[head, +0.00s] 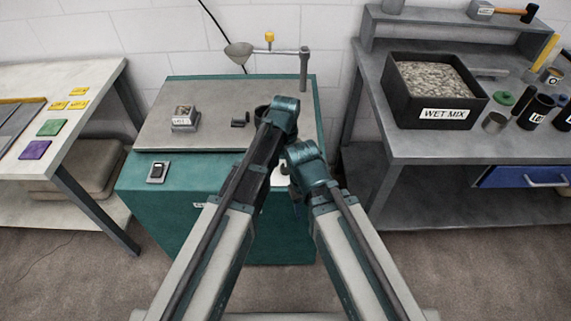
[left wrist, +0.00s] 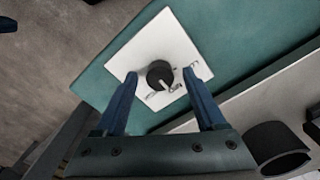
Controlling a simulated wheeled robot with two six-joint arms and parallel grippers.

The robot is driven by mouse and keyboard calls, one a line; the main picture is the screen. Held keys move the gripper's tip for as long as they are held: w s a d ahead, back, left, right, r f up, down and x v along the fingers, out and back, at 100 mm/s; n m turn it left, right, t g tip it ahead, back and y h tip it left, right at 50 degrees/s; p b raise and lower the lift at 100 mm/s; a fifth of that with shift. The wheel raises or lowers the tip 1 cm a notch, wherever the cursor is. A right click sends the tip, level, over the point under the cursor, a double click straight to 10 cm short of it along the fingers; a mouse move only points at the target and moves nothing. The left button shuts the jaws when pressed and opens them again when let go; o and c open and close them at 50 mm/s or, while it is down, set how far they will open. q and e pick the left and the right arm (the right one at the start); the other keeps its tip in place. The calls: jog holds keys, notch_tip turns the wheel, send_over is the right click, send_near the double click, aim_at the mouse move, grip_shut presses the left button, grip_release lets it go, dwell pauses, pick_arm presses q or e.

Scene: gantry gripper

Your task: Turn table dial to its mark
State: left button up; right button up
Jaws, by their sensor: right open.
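The dial is a round black knob (left wrist: 160,74) with a pale pointer line, on a white square plate (left wrist: 153,48) on the teal cabinet. The pointer line runs toward the lower right in the left wrist view. Small dark marks show on the plate beside the knob; I cannot read them. My left gripper (left wrist: 159,73) is open, with one fingertip on each side of the knob and a gap on both sides.
A swing arm (head: 304,70) stands behind. The right bench holds a WET MIX bin (head: 435,117); a left table (head: 75,108) holds coloured tags.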

aim_at(285, 168)
pick_arm(q)
jog(key=shift+r, duration=0.1)
notch_tip(285, 168, up, 14)
jog(key=p, duration=1.3)
jog(key=shift+f+p, duration=0.2)
jog(key=shift+p, duration=0.2)
jog(key=s+a+n+y, duration=0.1)
jog(key=s+a+n, duration=0.2)
jog(key=s, duration=1.3)
jog(key=a, duration=0.3)
jog(key=shift+s, duration=0.25)
